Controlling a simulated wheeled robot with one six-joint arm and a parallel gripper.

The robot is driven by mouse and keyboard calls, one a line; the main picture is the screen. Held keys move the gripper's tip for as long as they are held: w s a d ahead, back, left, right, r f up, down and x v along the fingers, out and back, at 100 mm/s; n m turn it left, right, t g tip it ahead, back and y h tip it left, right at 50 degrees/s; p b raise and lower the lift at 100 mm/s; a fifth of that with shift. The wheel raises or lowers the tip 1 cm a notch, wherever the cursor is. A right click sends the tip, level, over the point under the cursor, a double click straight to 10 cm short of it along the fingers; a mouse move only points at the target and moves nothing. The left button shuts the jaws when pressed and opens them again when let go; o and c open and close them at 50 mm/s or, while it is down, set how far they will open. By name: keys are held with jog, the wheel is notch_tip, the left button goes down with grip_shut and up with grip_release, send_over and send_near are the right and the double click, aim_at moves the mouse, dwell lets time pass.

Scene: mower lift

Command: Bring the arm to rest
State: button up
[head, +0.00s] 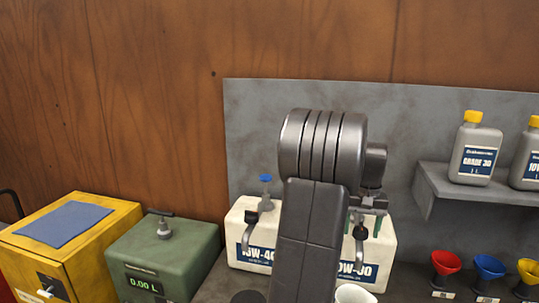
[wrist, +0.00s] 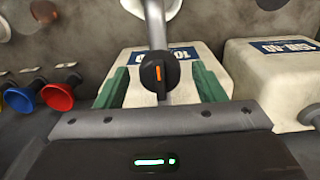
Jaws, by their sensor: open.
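My arm (head: 310,230) stands raised in the middle of the head view, bent at a thick dark joint. My gripper (head: 367,222) is at its far side, in front of the right pale canister (head: 385,252). In the wrist view my gripper (wrist: 162,82) shows two green fingers set wide apart. A black knob with an orange mark (wrist: 158,74) on a grey stem appears between them, with a pale canister (wrist: 140,58) behind. I cannot tell whether the fingers touch anything.
A left canister (head: 240,218) carries a blue-topped tap (head: 265,185). A green box with a display (head: 165,255) and a yellow box (head: 85,245) stand left. Red (head: 446,262), blue (head: 489,266) and yellow (head: 528,270) funnels stand right, below a shelf (head: 428,180) with bottles (head: 474,152). A white cup (head: 354,294) is low centre.

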jog(key=shift+r, duration=0.1)
notch_tip(320, 180, up, 13)
jog(key=b, duration=0.1)
notch_tip(320, 180, down, 13)
jog(key=shift+f+p, duration=0.1)
jog(key=shift+p, duration=0.4)
jog(key=n+b, duration=0.1)
jog(key=n, duration=0.4)
jog(key=shift+n, duration=0.4)
jog(key=n+b, duration=0.3)
jog(key=n, duration=0.3)
notch_tip(320, 180, up, 8)
jog(key=shift+f, duration=0.1)
jog(key=shift+r, duration=0.25)
